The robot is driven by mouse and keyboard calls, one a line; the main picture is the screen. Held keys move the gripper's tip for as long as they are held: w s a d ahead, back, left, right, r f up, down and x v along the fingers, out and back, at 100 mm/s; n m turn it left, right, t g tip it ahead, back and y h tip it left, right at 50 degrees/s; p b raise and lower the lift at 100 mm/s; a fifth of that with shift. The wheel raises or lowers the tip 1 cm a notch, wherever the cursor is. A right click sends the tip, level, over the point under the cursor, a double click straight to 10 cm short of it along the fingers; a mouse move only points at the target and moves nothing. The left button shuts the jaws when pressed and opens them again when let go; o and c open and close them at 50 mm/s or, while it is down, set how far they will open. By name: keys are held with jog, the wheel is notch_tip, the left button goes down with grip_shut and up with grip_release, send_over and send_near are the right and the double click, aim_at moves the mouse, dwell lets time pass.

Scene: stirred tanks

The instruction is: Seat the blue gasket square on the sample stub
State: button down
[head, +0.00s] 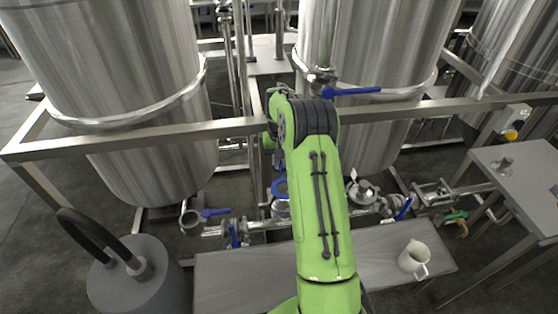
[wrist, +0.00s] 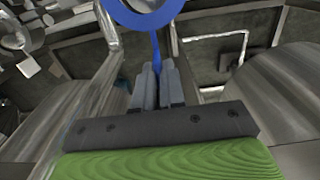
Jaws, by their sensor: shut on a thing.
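My gripper (wrist: 157,75) is shut on the narrow blue tab of the blue gasket (wrist: 145,18). The ring stands out beyond the fingertips at the top edge of the wrist view, partly cut off. In the head view the gasket (head: 279,187) shows just left of my green arm, above a short metal pipe end (head: 281,209) in front of the tanks. This pipe end may be the sample stub; I cannot tell for sure. Whether the ring touches it or is apart is not clear. My fingers are hidden behind my arm in the head view.
A steel frame rail (head: 160,133) crosses before the large tanks (head: 120,70). Blue-handled valves (head: 214,212) sit on low piping. A grey bench (head: 240,275) with a white jug (head: 414,258) is in front. A grey canister (head: 140,280) stands left, a side table (head: 520,175) right.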

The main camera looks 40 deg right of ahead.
jog(key=shift+s+f+b, duration=0.1)
jog(key=shift+f+b, duration=1.65)
jog(key=shift+f, duration=1.15)
jog(key=shift+f+b, duration=0.7)
jog(key=shift+f, duration=0.75)
jog(key=c, duration=1.1)
grip_release()
jog(key=shift+c, duration=0.2)
notch_tip(320, 180, up, 16)
jog(key=p, duration=0.3)
jog(key=shift+f+p, duration=0.15)
jog(key=shift+p, duration=0.15)
